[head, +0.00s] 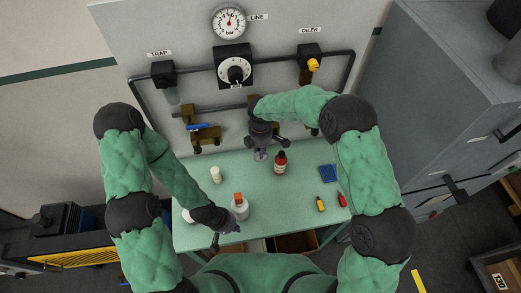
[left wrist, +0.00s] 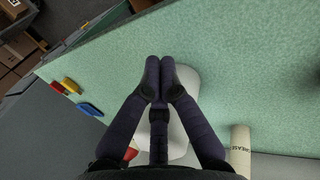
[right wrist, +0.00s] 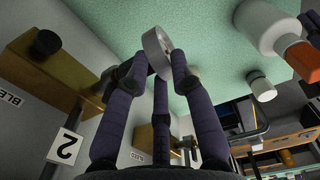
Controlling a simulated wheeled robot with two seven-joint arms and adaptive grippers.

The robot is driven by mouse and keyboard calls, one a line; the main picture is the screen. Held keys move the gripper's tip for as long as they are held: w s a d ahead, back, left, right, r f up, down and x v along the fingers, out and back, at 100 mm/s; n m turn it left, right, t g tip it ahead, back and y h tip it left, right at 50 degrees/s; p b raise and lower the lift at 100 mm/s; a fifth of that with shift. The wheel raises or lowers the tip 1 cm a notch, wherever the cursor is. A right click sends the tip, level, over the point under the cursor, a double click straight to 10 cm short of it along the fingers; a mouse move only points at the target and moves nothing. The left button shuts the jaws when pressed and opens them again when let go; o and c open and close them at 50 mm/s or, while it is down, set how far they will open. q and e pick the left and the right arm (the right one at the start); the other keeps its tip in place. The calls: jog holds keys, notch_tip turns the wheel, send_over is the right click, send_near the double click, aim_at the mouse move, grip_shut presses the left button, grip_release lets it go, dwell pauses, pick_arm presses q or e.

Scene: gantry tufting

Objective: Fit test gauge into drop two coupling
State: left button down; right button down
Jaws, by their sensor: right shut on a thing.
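My right gripper (head: 262,152) is in front of the pipework, above the back of the table. In the right wrist view its fingers (right wrist: 155,68) are shut on a round silver-rimmed piece, the test gauge (right wrist: 157,50), seen nearly edge-on. A brass block with a dark round end (right wrist: 45,43) stands apart from the gauge, to its left; a plate marked 2 (right wrist: 67,147) is near it. I take this as drop two; the coupling's mouth is not clear. My left gripper (head: 228,228) is low at the table's front. Its fingertips (left wrist: 159,65) meet, with nothing visible between them.
A white bottle with orange cap (head: 240,208) stands close to my left gripper. A dark red bottle (head: 280,163) stands right of my right gripper.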

jog(key=shift+w+r, duration=0.15)
jog(key=c, duration=1.2)
grip_release()
jog(key=shift+o, duration=1.1)
notch_tip(320, 180, up, 12)
